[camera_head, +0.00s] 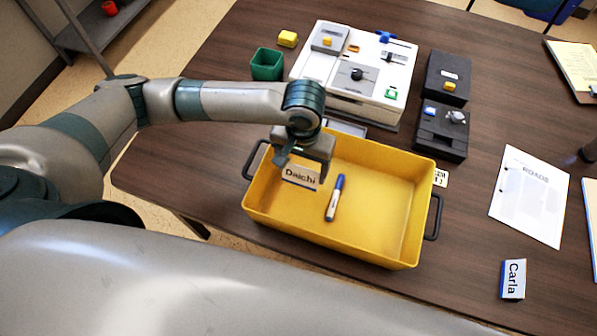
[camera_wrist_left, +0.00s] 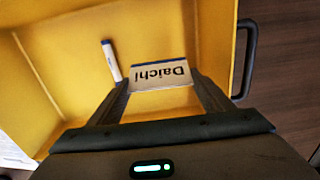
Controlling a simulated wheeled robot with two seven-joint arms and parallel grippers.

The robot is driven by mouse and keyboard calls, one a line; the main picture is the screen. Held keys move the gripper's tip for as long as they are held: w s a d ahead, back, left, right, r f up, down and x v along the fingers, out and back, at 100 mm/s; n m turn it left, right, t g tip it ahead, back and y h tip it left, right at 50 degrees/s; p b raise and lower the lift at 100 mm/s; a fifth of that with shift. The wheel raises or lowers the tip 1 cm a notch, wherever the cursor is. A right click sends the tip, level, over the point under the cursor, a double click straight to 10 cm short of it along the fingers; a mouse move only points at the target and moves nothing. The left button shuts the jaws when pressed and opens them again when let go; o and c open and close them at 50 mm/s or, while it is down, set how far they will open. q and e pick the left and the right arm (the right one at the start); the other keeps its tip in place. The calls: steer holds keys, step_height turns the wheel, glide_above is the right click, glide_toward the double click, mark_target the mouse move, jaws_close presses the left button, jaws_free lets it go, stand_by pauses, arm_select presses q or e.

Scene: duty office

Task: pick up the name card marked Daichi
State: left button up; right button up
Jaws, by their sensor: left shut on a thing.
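The name card marked Daichi (camera_head: 300,177) is white with a blue edge. My left gripper (camera_head: 300,168) is shut on it, over the left part of the yellow tray (camera_head: 345,238). In the left wrist view the card (camera_wrist_left: 160,75) sits between the two fingers of my left gripper (camera_wrist_left: 163,85), its lettering upside down. I cannot tell whether the card touches the tray floor. My right gripper is not in view.
A blue and white marker (camera_head: 335,198) lies in the tray. A card marked Carla (camera_head: 513,280) and a ROADS paper (camera_head: 530,195) are to the right. A white device (camera_head: 355,75), black boxes (camera_head: 441,130) and a green cup (camera_head: 267,64) stand behind.

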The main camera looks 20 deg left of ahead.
arm_select(q)
steer(key=s+d+r+b, duration=0.1)
steer(key=d+r, duration=0.5)
steer(key=d, duration=0.4)
steer(key=shift+s+d+r+b, duration=0.15)
steer(key=shift+s+d+b, duration=0.15)
steer(key=shift+s+d, duration=0.05)
